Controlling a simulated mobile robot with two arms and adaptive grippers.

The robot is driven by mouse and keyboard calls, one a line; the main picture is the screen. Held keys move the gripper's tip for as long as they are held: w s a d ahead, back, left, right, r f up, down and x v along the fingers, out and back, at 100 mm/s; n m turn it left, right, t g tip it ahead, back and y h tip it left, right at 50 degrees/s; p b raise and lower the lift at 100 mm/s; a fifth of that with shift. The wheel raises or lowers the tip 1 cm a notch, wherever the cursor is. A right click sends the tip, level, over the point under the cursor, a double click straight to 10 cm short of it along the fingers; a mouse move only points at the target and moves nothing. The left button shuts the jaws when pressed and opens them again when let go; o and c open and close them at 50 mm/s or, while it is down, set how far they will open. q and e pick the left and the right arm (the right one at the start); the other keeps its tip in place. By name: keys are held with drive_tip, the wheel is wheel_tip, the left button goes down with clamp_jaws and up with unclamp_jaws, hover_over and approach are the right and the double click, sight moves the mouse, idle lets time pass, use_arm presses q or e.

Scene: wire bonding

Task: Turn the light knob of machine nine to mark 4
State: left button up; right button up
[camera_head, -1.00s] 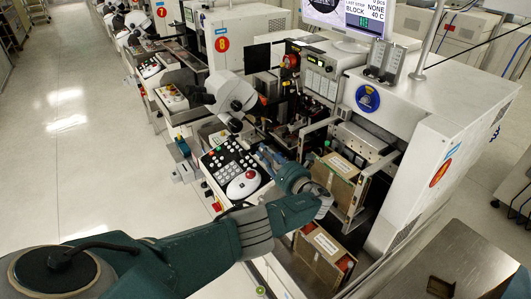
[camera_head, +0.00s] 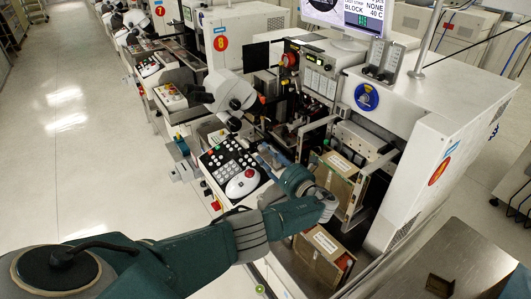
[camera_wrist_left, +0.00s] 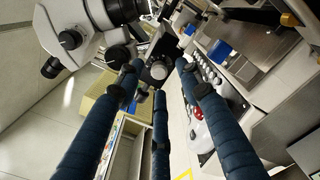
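My left gripper (camera_head: 268,158) reaches over the front of the near machine (camera_head: 440,100), beside its keypad panel. The badge on that machine's side is too oblique to read. In the left wrist view, the blue-sleeved fingers of this gripper (camera_wrist_left: 159,72) are spread apart with nothing held. A round grey knob (camera_wrist_left: 157,71) on a dark mount shows between and beyond the fingertips. I cannot tell whether the fingers touch it, and its marks are too small to read. The knob cannot be made out in the head view. My right gripper is not in view.
A keypad panel (camera_head: 228,160) with a white trackball lies to the left. Cardboard-coloured boxes (camera_head: 322,250) sit below the wrist. The left aisle is clear.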

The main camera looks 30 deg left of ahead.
use_arm(q)
drive_tip(key=v, duration=1)
